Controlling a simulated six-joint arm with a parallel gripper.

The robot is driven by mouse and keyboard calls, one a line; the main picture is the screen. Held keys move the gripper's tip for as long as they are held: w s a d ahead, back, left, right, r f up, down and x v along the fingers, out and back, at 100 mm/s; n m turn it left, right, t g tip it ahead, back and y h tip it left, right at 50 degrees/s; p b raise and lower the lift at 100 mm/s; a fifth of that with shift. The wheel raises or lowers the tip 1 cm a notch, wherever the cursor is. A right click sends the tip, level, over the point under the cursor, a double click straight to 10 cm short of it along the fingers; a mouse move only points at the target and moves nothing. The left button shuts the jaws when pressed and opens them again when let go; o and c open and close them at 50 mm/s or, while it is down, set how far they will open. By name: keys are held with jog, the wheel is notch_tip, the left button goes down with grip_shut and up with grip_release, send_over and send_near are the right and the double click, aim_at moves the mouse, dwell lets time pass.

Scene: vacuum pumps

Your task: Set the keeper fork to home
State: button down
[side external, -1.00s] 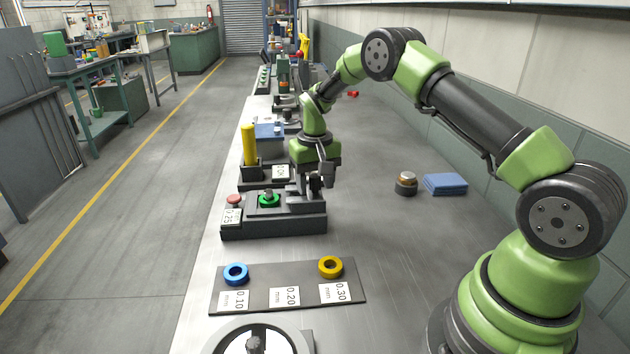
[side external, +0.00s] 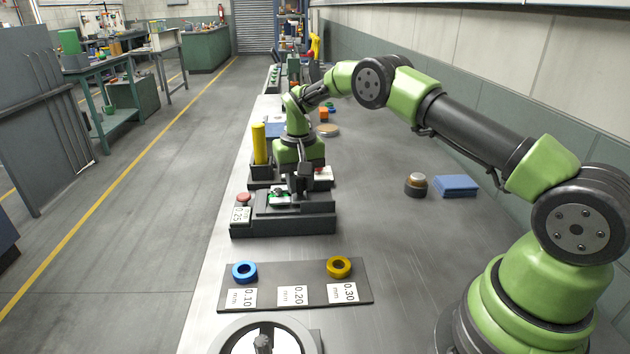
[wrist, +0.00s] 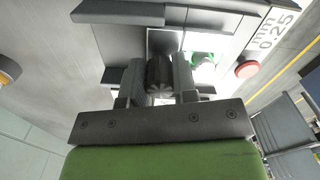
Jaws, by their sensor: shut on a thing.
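The gauge fixture (side external: 283,224) is a dark block with a red button (side external: 243,198) and a 0.25 mm label at its left end. A green ring (side external: 277,194) sits on its top, partly hidden, and its green edge shows in the wrist view (wrist: 203,58). My gripper (side external: 302,193) points down over the middle of the block, just right of the green ring. In the wrist view its fingers are shut on a dark round grip (wrist: 160,72), which I take to be the keeper fork's handle. The fork's tines are mostly hidden.
A plate in front carries a blue ring (side external: 245,271) and a yellow ring (side external: 339,266). A yellow post (side external: 259,144) stands close behind the fixture. A dark round part (side external: 416,186) and blue cloths (side external: 456,186) lie right. The bench between is clear.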

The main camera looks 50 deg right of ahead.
jog(key=shift+w+a, duration=0.25)
jog(key=shift+w, duration=0.05)
jog(key=shift+a, duration=0.1)
jog(key=c, duration=0.9)
grip_release()
